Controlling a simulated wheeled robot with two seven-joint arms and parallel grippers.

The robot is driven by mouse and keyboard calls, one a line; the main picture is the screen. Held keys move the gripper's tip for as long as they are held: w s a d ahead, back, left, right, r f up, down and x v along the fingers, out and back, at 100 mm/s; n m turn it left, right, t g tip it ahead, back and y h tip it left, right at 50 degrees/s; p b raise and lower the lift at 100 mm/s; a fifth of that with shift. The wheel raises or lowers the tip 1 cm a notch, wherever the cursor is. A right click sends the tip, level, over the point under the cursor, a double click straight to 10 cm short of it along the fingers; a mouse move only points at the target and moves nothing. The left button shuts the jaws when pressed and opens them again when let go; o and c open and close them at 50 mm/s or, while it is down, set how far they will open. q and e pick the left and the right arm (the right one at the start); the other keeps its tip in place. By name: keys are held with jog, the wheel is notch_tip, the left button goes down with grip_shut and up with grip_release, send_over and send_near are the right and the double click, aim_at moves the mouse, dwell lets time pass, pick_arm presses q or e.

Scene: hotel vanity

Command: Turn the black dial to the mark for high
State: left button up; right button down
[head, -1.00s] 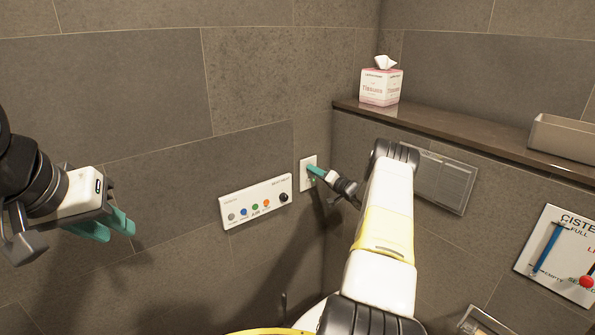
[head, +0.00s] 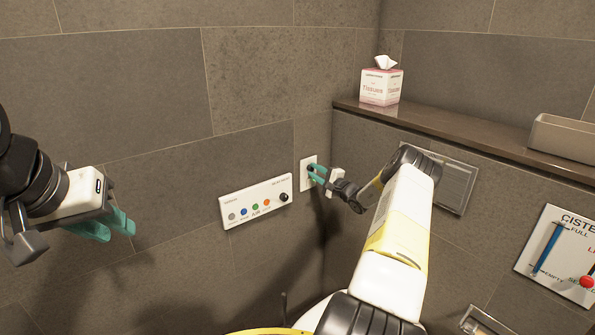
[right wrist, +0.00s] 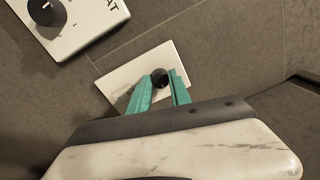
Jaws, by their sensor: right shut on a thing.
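The black dial (right wrist: 159,77) sits on a small white wall plate (right wrist: 112,83), which also shows in the head view (head: 304,184). My right gripper (head: 313,172) reaches the plate from the right, and its teal fingers are shut on the dial. The right wrist view shows the dial between the fingertips (right wrist: 160,80). I cannot make out the marks on the plate or where the dial points. My left gripper (head: 115,228) is open and empty at the left, well away from the wall plate.
A white panel (head: 240,215) with several coloured buttons and another black knob (head: 283,197) is just left of the plate. A tissue box (head: 381,88) and a beige tray (head: 565,138) stand on the ledge (head: 450,130). A cistern sign (head: 560,250) is at the right.

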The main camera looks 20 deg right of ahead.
jog(key=m, duration=0.4)
jog(key=shift+m, duration=0.4)
jog(key=m, duration=0.4)
jog(key=shift+m+h, duration=0.3)
jog(key=shift+m, duration=0.1)
jog(key=c, duration=1.2)
grip_release()
jog(key=shift+v, duration=3.95)
